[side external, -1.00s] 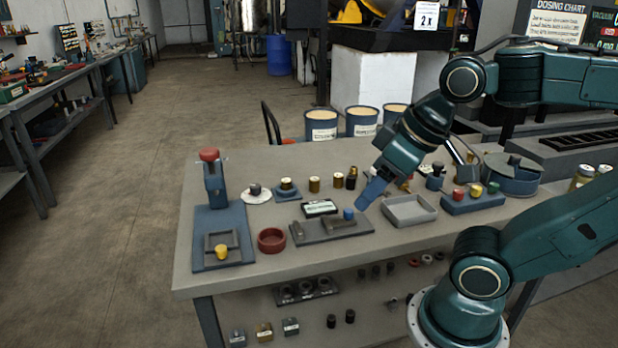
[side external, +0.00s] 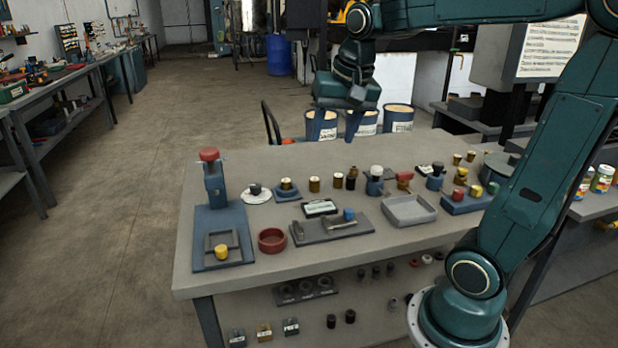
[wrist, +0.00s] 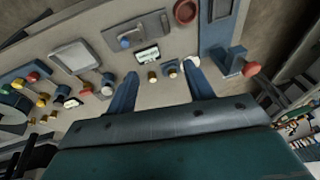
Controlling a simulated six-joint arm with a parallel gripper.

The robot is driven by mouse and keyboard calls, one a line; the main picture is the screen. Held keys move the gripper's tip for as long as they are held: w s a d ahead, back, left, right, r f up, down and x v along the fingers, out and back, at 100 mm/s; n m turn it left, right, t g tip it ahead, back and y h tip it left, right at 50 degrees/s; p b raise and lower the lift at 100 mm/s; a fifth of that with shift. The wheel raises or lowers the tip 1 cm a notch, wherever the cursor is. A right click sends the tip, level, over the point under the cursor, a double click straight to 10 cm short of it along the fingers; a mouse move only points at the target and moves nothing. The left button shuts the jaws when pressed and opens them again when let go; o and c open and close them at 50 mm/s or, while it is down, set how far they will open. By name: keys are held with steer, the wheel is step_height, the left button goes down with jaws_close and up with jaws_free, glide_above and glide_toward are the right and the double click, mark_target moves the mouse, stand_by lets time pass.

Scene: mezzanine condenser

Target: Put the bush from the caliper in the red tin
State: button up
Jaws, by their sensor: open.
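The caliper (side external: 320,231) is a grey plate with raised jaws near the front middle of the bench. It also shows in the wrist view (wrist: 150,25). A small blue bush (side external: 348,214) sits at the caliper's right end, and in the wrist view the bush (wrist: 125,41) is at its left. The red tin (side external: 272,240) is a low, round, open dish left of the caliper, apart from it. It shows at the top of the wrist view (wrist: 186,11). My gripper (side external: 335,136) is open and empty, raised over the bench's back edge, away from both. Its fingers (wrist: 160,68) are spread.
A blue press with a red knob (side external: 209,155) stands at left, with a yellow piece at its base. A grey tray (side external: 409,210) lies right of the caliper. Several small brass and dark pieces stand along the back. A small display (side external: 320,207) sits behind the caliper.

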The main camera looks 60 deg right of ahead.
steer(key=w+d+m, duration=0.4)
steer(key=d, duration=0.3)
steer(key=m+g+y, duration=0.1)
steer(key=m+g, duration=0.2)
steer(key=m, duration=0.8)
glide_above(351, 177)
steer(key=shift+d+f, duration=0.15)
steer(key=shift+f, duration=9.8)
steer(key=shift+f, duration=0.1)
steer(key=shift+f, duration=2.5)
